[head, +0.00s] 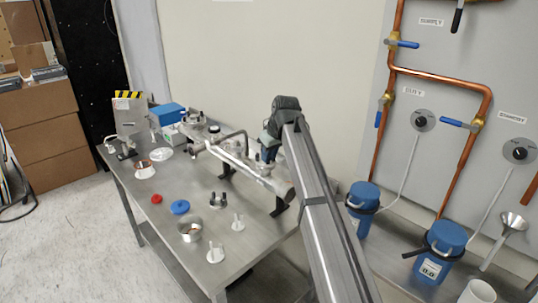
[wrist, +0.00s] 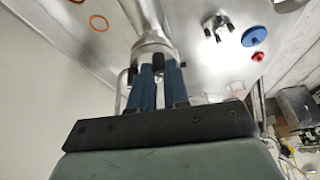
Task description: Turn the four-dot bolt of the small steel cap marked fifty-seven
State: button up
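My gripper (wrist: 159,72) points at a steel flange (wrist: 153,48) on the end of a steel tube in the wrist view. Its two blue fingers stand on either side of a dark bolt or knob (wrist: 158,64). I cannot tell whether they touch it. Another dark knob (wrist: 131,76) shows left of the fingers. In the head view my gripper (head: 266,158) is over the steel tube assembly (head: 250,170) on the table, partly hidden by my arm. No number or dot marks are legible, so I cannot tell which cap or bolt this is.
Blue canisters (head: 440,250) and copper pipes (head: 440,78) are at the right wall.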

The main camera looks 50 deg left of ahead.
grip_shut()
jog(key=shift+m, duration=0.4)
jog(key=m+t, duration=0.1)
jog(key=m, duration=0.1)
jog(key=m+t, duration=0.1)
jog(key=m, duration=0.1)
jog(key=shift+s+m+h, duration=0.15)
jog(key=shift+m+h, duration=0.15)
jog(key=shift+a+m+t+h, duration=0.1)
jog(key=shift+m+t+h, duration=0.25)
jog(key=shift+m, duration=0.9)
jog(key=shift+a+m+t+h, duration=0.1)
jog(key=shift+m+t+h, duration=0.25)
jog(key=shift+m, duration=0.9)
jog(key=shift+o, duration=1.1)
grip_release()
